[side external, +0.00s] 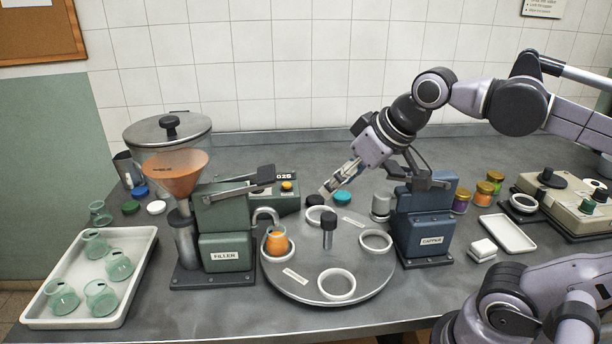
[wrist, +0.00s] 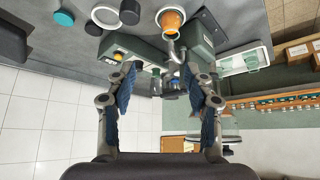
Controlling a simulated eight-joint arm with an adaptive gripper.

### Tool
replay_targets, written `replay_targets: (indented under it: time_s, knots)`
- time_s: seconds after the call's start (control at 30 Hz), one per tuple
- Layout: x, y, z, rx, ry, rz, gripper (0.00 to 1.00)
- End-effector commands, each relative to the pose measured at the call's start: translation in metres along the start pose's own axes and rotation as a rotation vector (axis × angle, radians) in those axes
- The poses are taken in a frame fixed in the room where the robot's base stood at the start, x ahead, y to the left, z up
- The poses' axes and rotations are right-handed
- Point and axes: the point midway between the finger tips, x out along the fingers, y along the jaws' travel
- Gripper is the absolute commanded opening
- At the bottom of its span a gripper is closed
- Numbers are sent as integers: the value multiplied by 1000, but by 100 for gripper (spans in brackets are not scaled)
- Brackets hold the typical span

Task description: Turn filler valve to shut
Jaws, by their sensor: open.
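The green filler (side external: 225,238) stands left of the turntable, with an orange funnel (side external: 175,175) beside it. A lever with a dark handle (side external: 263,174) lies across its top, tilted slightly up to the right; whether this is the valve, and its set position, I cannot tell. A curved spout (side external: 266,213) reaches over a jar with orange contents (side external: 277,243), which also shows in the wrist view (wrist: 172,20). My gripper (side external: 327,190) is open and empty, above the back of the turntable, right of and apart from the lever. Both fingers show spread in the wrist view (wrist: 161,82).
The round turntable (side external: 312,287) has several white rings and a central post. The blue capper (side external: 424,225) stands close on its right. A green box marked 025 (side external: 262,200) is behind the filler. A white tray (side external: 45,300) with several empty jars lies left.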

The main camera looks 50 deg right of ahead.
Motion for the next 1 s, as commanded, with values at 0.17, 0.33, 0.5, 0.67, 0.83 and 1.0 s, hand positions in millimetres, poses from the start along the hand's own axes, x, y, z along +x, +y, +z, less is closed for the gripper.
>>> replay_targets:
  time_s: [0.17, 0.33, 0.5, 0.67, 0.83, 1.0]
  knots:
    - [0, 0, -34, 14, -19, 5, 52]
    - [5, 1, -72, 32, -44, 12, 52]
    - [18, 2, -119, 53, -75, 24, 52]
    - [40, 2, -160, 76, -105, 35, 52]
    - [72, 3, -200, 100, -135, 48, 52]
    - [111, 3, -233, 123, -166, 64, 52]
